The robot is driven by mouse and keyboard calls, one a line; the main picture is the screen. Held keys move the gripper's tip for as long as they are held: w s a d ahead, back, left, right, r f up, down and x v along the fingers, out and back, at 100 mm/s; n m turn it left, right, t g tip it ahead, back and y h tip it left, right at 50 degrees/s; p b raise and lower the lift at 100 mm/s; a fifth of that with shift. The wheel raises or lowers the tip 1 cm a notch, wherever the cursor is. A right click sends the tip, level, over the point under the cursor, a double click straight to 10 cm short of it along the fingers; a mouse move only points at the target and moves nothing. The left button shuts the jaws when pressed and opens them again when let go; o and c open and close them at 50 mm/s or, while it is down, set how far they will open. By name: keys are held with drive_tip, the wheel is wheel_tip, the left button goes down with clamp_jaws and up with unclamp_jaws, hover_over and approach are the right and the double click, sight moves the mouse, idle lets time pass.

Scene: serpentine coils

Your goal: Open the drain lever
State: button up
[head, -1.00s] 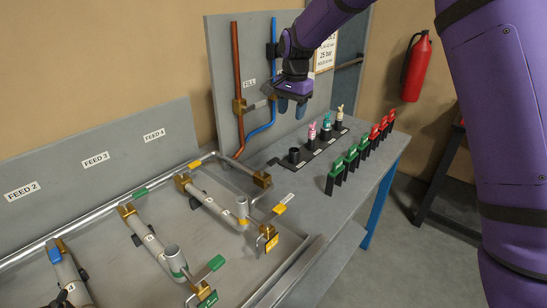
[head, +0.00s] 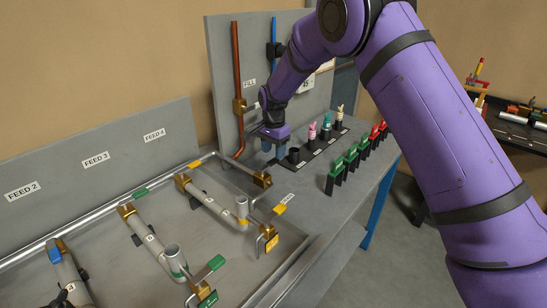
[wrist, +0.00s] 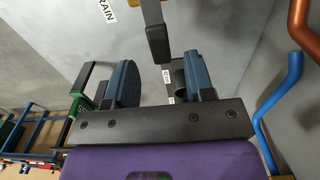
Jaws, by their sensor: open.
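In the wrist view a dark grey lever (wrist: 158,42) hangs from a brass piece at the top edge, beside a white label (wrist: 108,9) reading "RAIN", its first letter cut off. My gripper (wrist: 159,62) is open and empty. The lever's free end shows in the gap between its two blue fingertips, apart from both in the picture; the depth between them is hard to tell. In the head view my gripper (head: 274,151) is low over the far bench, just left of the dark cup. I cannot pick out the lever clearly there.
A black strip with a dark cup (head: 293,155) and small bottles (head: 312,131) stands right of my gripper. Green clips (head: 336,176) and red clips (head: 374,137) line the bench edge. A copper pipe (head: 237,70) runs up the panel behind. A pipe tray (head: 120,265) lies in front.

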sight(269, 166)
drive_tip(key=shift+f, duration=1.5)
clamp_jaws()
